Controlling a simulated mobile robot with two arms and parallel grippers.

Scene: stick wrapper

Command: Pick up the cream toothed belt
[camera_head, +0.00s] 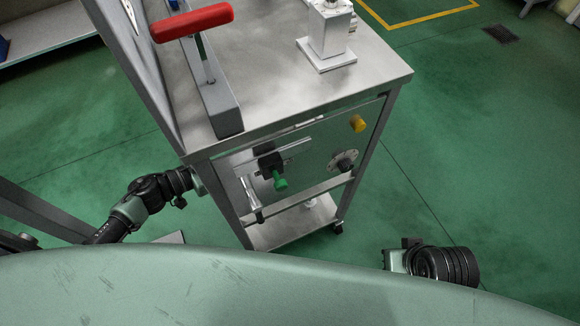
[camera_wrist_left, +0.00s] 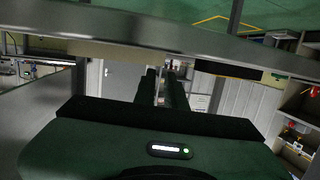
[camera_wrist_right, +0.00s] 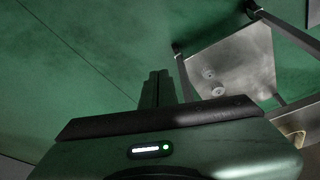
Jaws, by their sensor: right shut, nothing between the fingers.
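I cannot make out the cream toothed belt in any view. My left gripper (camera_wrist_left: 161,76) shows in the left wrist view with a narrow gap between its fingers and nothing seen in it. In the head view the left arm reaches the left side of the metal machine stand, and its fingertips are hidden there. My right gripper (camera_wrist_right: 158,73) is shut and empty in the right wrist view, over green floor to the left of the stand's legs. In the head view only part of the right arm shows, at the lower right.
The metal stand (camera_head: 285,85) carries a red-handled lever (camera_head: 192,22) and a metal block (camera_head: 328,38) on top. Its front panel has a green knob (camera_head: 280,182) and a yellow knob (camera_head: 357,123).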

